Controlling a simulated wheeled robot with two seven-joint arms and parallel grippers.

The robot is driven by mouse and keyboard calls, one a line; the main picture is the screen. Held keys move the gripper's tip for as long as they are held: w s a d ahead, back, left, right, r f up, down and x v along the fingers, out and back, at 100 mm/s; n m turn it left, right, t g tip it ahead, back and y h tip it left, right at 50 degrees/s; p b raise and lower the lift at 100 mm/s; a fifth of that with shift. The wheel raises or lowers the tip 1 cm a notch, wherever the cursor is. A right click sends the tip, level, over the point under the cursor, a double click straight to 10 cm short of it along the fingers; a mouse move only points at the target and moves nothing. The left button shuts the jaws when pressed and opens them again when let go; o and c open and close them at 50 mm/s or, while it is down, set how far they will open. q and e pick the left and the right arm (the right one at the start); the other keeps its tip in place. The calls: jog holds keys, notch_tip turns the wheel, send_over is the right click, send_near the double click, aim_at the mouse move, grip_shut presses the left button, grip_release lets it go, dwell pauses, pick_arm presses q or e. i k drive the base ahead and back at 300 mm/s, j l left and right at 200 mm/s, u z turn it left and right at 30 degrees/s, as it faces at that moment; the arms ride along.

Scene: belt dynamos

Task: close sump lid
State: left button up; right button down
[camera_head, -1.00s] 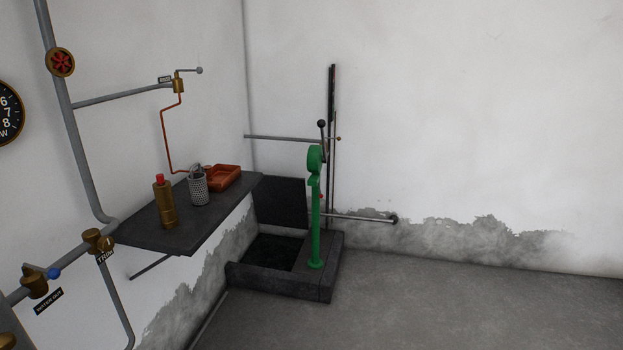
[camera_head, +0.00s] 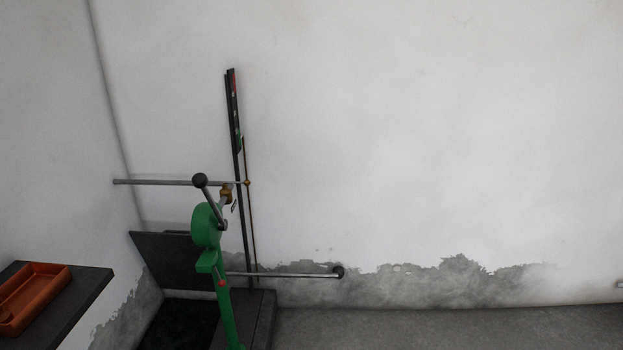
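The sump lid (camera_head: 172,262) is a dark flat panel standing raised at the back of the sump, near the room corner. The dark sump opening (camera_head: 172,325) lies in front of it, low in the picture. The sump's dark rim (camera_head: 262,318) shows on the right, and its front is cut off by the picture's bottom edge. A green hand pump or lever stand (camera_head: 222,290) rises in front of the sump and covers the lid's right edge. Neither of my grippers is in view.
A dark shelf (camera_head: 82,302) with an orange tray (camera_head: 32,296) juts in at lower left. A black upright gauge (camera_head: 234,120) and grey pipes (camera_head: 160,182) are at the back wall. A lever with a black ball (camera_head: 199,181) tops the green stand. Floor at right is clear.

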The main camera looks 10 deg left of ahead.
aim_at(171, 257)
jog(key=i+u, duration=0.3)
jog(key=i, duration=0.15)
jog(key=i+l+u, duration=0.2)
jog(key=i+u, duration=0.15)
jog(key=i+l+u, duration=0.3)
jog(key=i, duration=0.15)
